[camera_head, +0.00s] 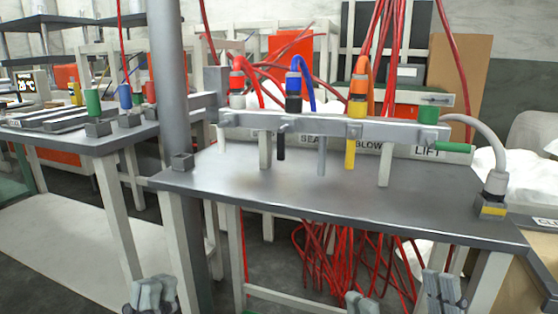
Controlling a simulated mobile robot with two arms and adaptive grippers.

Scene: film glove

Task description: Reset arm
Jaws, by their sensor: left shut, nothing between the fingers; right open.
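My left gripper (152,295) is at the bottom edge, left of centre, with its grey fingers together and nothing between them. My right gripper (402,298) is at the bottom edge, right of centre, with its fingers spread wide apart and empty. Both are low in the picture, in front of the grey table (250,192), and touch nothing that I can see. The arms behind them are out of the frame.
A grey rail (330,128) above the table carries several coloured nozzles with hoses. A grey post (172,90) stands at the table's left. A second table (70,140) with small coloured handles is further left. White bags (515,180) lie at the right.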

